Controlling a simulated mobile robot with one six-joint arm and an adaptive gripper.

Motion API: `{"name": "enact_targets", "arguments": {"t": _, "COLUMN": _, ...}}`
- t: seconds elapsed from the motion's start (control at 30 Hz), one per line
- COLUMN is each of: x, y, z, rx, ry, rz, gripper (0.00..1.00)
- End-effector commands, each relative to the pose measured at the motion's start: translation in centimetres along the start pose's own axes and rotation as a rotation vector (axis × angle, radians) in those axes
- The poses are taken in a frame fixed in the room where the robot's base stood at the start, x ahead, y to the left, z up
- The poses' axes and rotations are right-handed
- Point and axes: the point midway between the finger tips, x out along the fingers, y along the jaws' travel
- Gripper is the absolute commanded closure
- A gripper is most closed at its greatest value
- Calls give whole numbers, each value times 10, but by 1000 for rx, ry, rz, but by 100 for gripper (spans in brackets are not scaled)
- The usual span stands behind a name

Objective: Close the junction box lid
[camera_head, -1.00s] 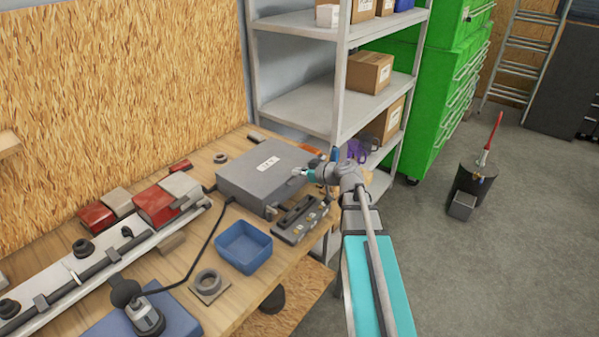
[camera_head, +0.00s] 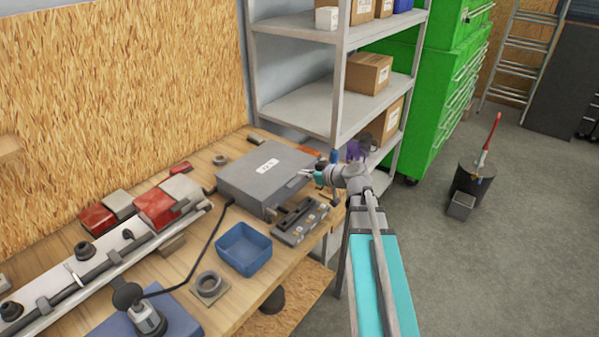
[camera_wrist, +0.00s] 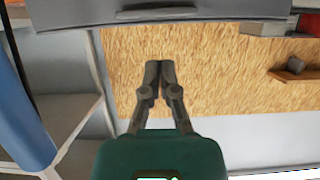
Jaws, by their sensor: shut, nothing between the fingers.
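The grey junction box (camera_head: 262,178) stands on the wooden workbench with a white label on its lid. The lid looks down on the box in the head view; whether it is fully seated I cannot tell. My gripper (camera_head: 308,174) is by the box's right side, close to its upper right edge; I cannot tell whether it touches. In the wrist view my gripper (camera_wrist: 159,66) has its two fingers together with nothing between them. A grey edge with a dark handle-like strip, probably the box (camera_wrist: 160,12), crosses the top of the wrist view.
A grey block with slots (camera_head: 300,221) and a blue bin (camera_head: 243,249) sit in front of the box. A metal shelf (camera_head: 295,104) stands behind my arm. A black cable (camera_head: 212,240) runs along the box's left. Open floor lies right.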

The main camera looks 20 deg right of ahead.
Motion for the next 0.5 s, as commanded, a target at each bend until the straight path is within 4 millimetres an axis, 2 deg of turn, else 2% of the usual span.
{"name": "enact_targets", "arguments": {"t": 0.03, "x": -3, "y": 0, "z": 9, "rx": 1, "ry": 0, "rz": 2, "gripper": 100}}
{"name": "enact_targets", "arguments": {"t": 0.2, "x": -14, "y": -1, "z": 29, "rx": 2, "ry": 1, "rz": 1, "gripper": 100}}
{"name": "enact_targets", "arguments": {"t": 0.5, "x": -29, "y": -1, "z": 53, "rx": 1, "ry": 1, "rz": 0, "gripper": 100}}
